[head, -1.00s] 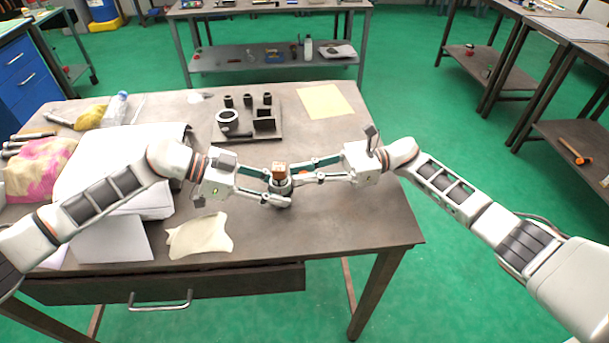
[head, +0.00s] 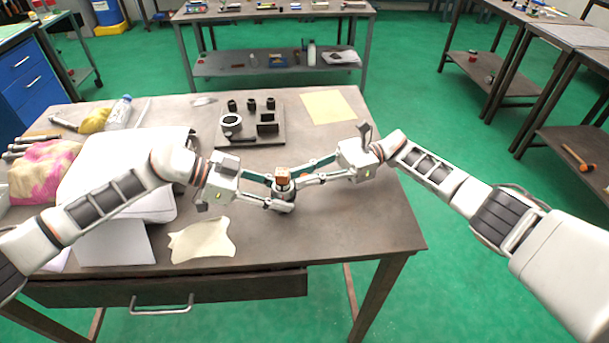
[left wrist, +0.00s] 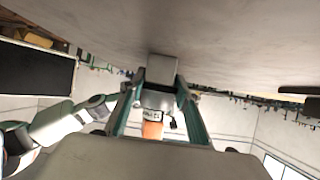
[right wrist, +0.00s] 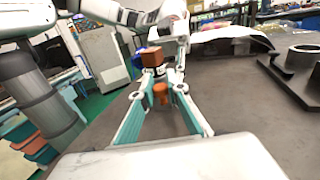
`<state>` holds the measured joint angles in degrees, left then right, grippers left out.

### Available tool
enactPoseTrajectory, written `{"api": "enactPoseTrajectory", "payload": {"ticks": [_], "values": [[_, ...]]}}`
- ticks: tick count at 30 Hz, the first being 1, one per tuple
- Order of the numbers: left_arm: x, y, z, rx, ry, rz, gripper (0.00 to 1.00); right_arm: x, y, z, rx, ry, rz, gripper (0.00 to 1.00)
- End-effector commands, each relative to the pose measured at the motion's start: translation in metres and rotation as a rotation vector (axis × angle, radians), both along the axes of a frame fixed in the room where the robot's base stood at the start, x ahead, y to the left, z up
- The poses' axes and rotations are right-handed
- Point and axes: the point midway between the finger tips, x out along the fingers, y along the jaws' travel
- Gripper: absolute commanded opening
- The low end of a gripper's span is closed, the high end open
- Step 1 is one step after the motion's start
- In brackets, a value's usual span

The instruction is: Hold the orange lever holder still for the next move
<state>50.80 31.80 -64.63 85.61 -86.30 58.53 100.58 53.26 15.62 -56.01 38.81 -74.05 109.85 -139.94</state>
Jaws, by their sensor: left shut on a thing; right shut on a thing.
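The holder (head: 284,192) stands upright near the middle of the table, a dark and grey round body with a brown-orange block (head: 282,174) on top. The block and a marked white ring (left wrist: 152,114) show in the left wrist view, where the table is overhead. My left gripper (head: 282,204) is shut on the holder's lower body from the left. My right gripper (right wrist: 163,95) reaches in from the right, its fingers either side of an orange lever (right wrist: 160,92), and is shut on it. The exact finger contacts are partly hidden.
A dark plate (head: 262,138) with a ring and several small black parts lies behind the holder. A yellow sheet (head: 328,107) is at back right, a cream cloth (head: 203,240) at front left. A white bag-like bundle (head: 120,180) lies under my left arm. The table's right front is bare.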

Motion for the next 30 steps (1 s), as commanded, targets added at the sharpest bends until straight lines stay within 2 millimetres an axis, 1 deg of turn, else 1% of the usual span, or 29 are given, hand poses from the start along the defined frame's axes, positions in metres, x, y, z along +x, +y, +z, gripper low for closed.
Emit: {"api": "enactPoseTrajectory", "payload": {"ticks": [1,3,4,6,16,20,23,30], "values": [[-0.003,-0.003,0.001,-0.005,0.004,-0.007,0.06,-0.001,0.001,-0.005,-0.009,0.0,0.001,0.0],[-0.003,-0.003,0.001,-0.005,0.004,-0.007,0.06,-0.001,0.001,-0.005,-0.009,0.0,0.0,0.0],[-0.003,-0.003,0.001,-0.005,0.004,-0.007,0.06,-0.001,0.001,-0.005,-0.009,0.0,0.0,0.17],[-0.003,-0.003,0.002,-0.005,0.004,-0.007,0.06,-0.001,0.0,-0.004,-0.007,0.0,0.0,0.31],[0.0,-0.001,0.001,-0.003,0.0,-0.002,0.06,0.0,0.0,0.0,-0.002,-0.001,-0.001,0.31],[0.0,-0.001,0.001,-0.002,-0.001,0.0,0.06,0.0,-0.001,0.007,-0.001,-0.003,-0.001,0.31],[0.0,0.0,0.001,-0.002,-0.001,0.0,0.06,0.0,-0.001,0.018,0.0,-0.003,0.0,0.31],[0.0,0.0,0.001,-0.001,-0.001,0.0,0.06,-0.001,-0.001,0.062,-0.001,-0.004,0.0,0.31]]}}
